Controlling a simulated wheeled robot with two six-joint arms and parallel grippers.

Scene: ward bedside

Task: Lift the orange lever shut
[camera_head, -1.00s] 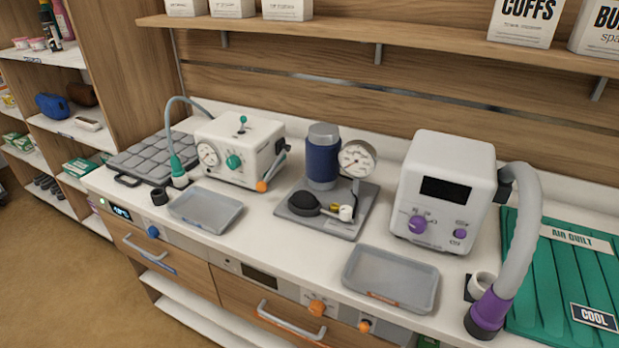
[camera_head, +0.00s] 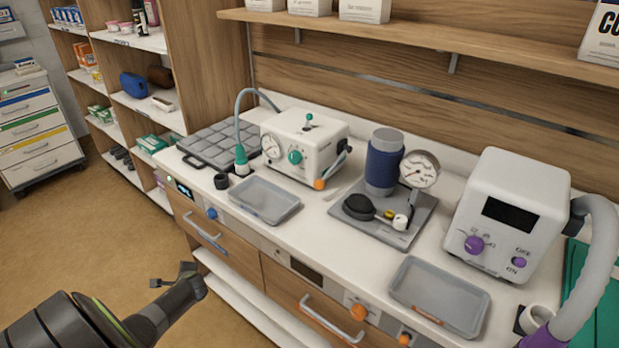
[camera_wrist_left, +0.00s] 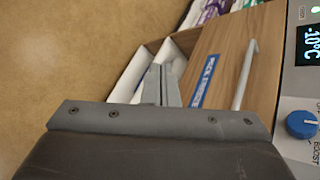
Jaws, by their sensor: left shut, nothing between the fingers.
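The orange-tipped lever (camera_head: 319,184) is on the right side of the white machine (camera_head: 305,147) with the green knob. Its grey arm slopes down toward the front, and the orange end sits low, close to the counter. My left gripper (camera_head: 172,280) is in front of the cabinet at the lower left, well below and to the left of the lever. In the left wrist view its fingers (camera_wrist_left: 160,85) are together and empty, over the floor and beside a wooden drawer front. The lever does not show in the wrist view. My right gripper is not in view.
A grey tray (camera_head: 263,200) lies in front of the machine. A gauge stand (camera_head: 388,205), a second tray (camera_head: 438,294) and a white unit with purple knobs (camera_head: 507,215) stand to the right. The drawer handle (camera_wrist_left: 245,75) is close to my left gripper.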

